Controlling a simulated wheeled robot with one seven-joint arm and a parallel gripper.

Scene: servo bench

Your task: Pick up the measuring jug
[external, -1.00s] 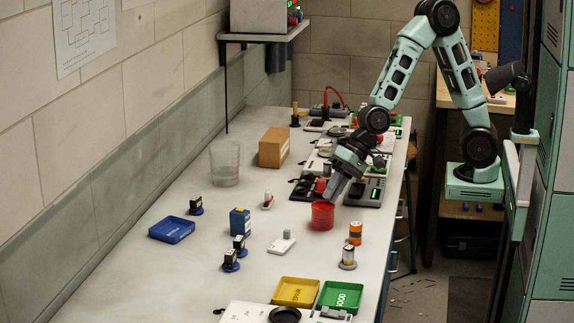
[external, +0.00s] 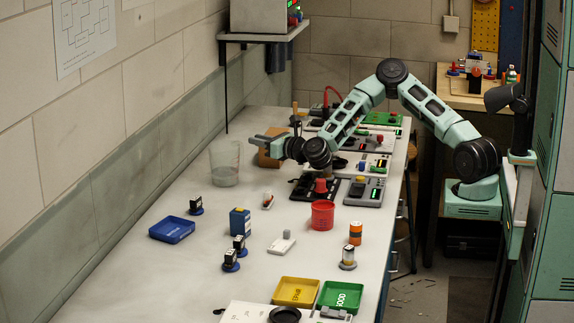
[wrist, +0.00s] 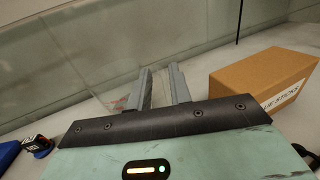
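The measuring jug (external: 224,165) is a clear, see-through beaker standing upright on the bench near the wall. In the wrist view the jug (wrist: 117,97) is only a faint outline with a few reddish marks, partly behind the left finger. My gripper (external: 259,138) is to the right of the jug, at about the height of its rim, and points left toward it. In the wrist view its two grey fingers (wrist: 160,72) are apart with nothing seen between them. The gripper looks clear of the jug.
A cardboard box (external: 268,158) is close beside my gripper, partly hidden by it; in the wrist view the box (wrist: 262,78) is right of the fingers. A red cup (external: 322,215), blue tray (external: 172,229) and small parts are nearer. Bench in front of the jug is clear.

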